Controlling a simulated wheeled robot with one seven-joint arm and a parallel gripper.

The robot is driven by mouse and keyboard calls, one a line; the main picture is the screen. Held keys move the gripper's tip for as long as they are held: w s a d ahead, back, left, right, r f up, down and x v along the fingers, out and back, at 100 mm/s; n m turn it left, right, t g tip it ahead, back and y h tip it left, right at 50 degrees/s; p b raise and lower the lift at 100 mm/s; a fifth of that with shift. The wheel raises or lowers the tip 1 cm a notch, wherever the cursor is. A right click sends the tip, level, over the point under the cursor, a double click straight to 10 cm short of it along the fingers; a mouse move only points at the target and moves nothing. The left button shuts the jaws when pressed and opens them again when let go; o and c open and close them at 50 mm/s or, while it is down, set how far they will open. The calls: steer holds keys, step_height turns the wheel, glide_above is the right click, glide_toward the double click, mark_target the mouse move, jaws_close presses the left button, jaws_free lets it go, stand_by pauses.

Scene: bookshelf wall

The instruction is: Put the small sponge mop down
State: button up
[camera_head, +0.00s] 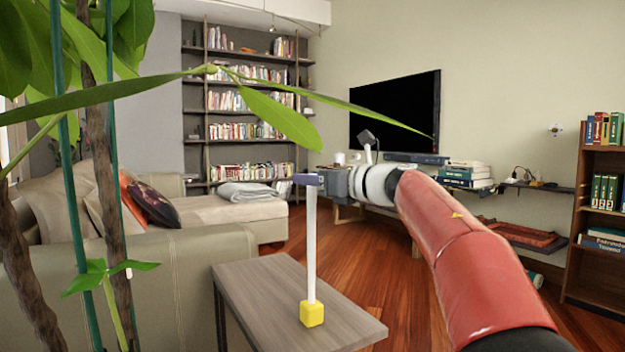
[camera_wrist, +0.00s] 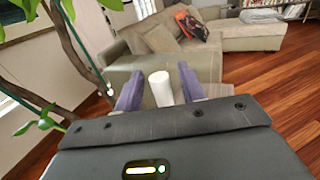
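The small sponge mop has a white stick (camera_head: 311,245) and a yellow sponge block (camera_head: 312,314) at its lower end. It stands upright, with the sponge seemingly resting on the wood-topped side table (camera_head: 255,290). My gripper (camera_head: 308,180) is at the top of the stick, with my arm reaching in from the right. In the wrist view the white stick end (camera_wrist: 160,88) lies between the two purple fingers (camera_wrist: 160,78), with a narrow gap visible on each side. The fingers look open around it. The sponge is hidden in the wrist view.
A beige sofa (camera_head: 185,280) with cushions stands left of and behind the table. A plant (camera_head: 100,200) with long leaves fills the left foreground. A television (camera_head: 395,115) hangs on the wall behind, and bookshelves stand beyond. Wooden floor (camera_head: 385,265) is clear right of the table.

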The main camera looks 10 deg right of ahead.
steer(key=shift+r, duration=0.15)
steer(key=shift+s+d, duration=0.2)
steer(key=s+d+r+m+t+h+b, duration=0.1)
steer(key=s+d+m+t+h, duration=0.2)
steer(key=s+m, duration=0.3)
steer(key=s+d+r+m+t+h, duration=0.2)
steer(key=s+d+m+t+h, duration=0.15)
steer(key=m, duration=0.45)
steer(key=s+f+m+g+h, duration=0.4)
steer(key=s+f+m, duration=0.4)
steer(key=f+m, duration=0.55)
steer(key=s+f+m+g+h, duration=0.5)
steer(key=s+f+m, duration=0.3)
steer(key=f+m, duration=0.5)
steer(key=s+a+f+m+g+y, duration=0.1)
steer(key=s+a+f+g+y, duration=0.1)
steer(key=s+f, duration=0.4)
steer(key=s+a+f+m+g+y, duration=0.2)
steer(key=s+a+f+g, duration=0.1)
steer(key=s+f, duration=0.3)
step_height(320, 180, down, 2)
steer(key=shift+a+f+g, duration=0.2)
steer(key=shift+a+g, duration=0.15)
steer(key=shift+a, duration=0.45)
